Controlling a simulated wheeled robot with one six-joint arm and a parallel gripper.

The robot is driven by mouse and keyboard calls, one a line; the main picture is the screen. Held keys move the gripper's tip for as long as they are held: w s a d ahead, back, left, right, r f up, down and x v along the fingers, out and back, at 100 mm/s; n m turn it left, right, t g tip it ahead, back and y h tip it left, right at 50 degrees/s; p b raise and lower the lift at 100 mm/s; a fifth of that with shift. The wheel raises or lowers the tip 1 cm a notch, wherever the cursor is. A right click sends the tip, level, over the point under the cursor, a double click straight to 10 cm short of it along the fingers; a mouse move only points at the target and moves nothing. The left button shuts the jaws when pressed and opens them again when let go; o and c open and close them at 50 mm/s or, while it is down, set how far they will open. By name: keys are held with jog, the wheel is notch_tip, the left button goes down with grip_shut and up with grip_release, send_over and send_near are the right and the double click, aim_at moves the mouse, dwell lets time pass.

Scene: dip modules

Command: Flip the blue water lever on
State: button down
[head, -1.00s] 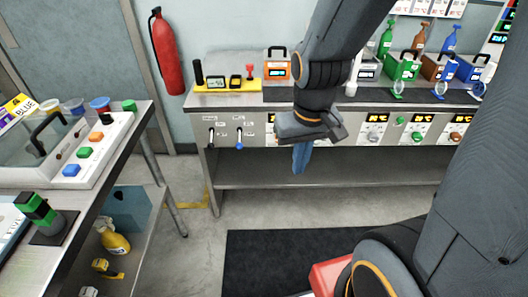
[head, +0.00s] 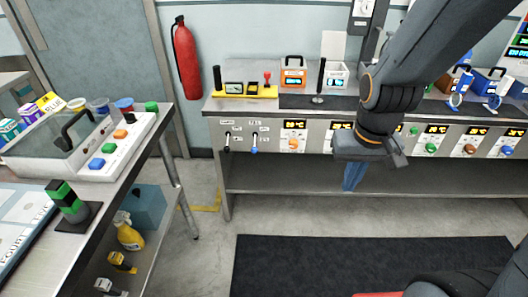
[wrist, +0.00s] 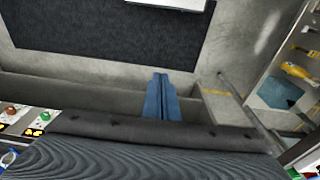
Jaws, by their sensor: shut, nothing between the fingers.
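The blue water lever (head: 254,143) is on the front panel of the long bench in the head view, with its blue knob at the lower end. A similar lever with a dark knob (head: 227,143) sits just left of it. My gripper (head: 353,178) hangs in front of the bench, well right of the blue lever and lower than it. Its blue fingers point down and are shut with nothing between them. The fingers also show in the wrist view (wrist: 161,98). The blue lever is not seen in the wrist view. My gripper is apart from the panel's levers.
The panel right of the levers has several knobs with displays, partly hidden by my arm. A bench shelf (head: 290,182) runs below. A side table (head: 150,140) with a button box stands at left. A dark mat (head: 330,265) lies on open floor.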

jog(key=w+a+f+m+t+b, duration=0.15)
jog(key=w+f, duration=0.25)
jog(key=w, duration=0.4)
jog(key=w+a+f+m+t+y+b, duration=0.1)
jog(key=w+f+m+t, duration=0.2)
jog(key=w, duration=0.6)
jog(key=w+a+f+m+t+b, duration=0.1)
jog(key=w+f+t+b, duration=0.1)
jog(key=w+f, duration=0.45)
jog(key=w+a+f+m+t+y+b, duration=0.4)
jog(key=w+a+f+m+y, duration=0.2)
jog(key=w+a+f+y, duration=0.2)
jog(key=w+a+f, duration=0.2)
jog(key=a+f, duration=0.1)
jog(key=shift+w+a+f+m+t+y, duration=0.3)
jog(key=shift+w+a+m+t, duration=0.05)
jog(key=shift+w, duration=0.05)
jog(key=shift+w, duration=0.1)
jog(key=x, duration=1)
jog(key=shift+p, duration=0.45)
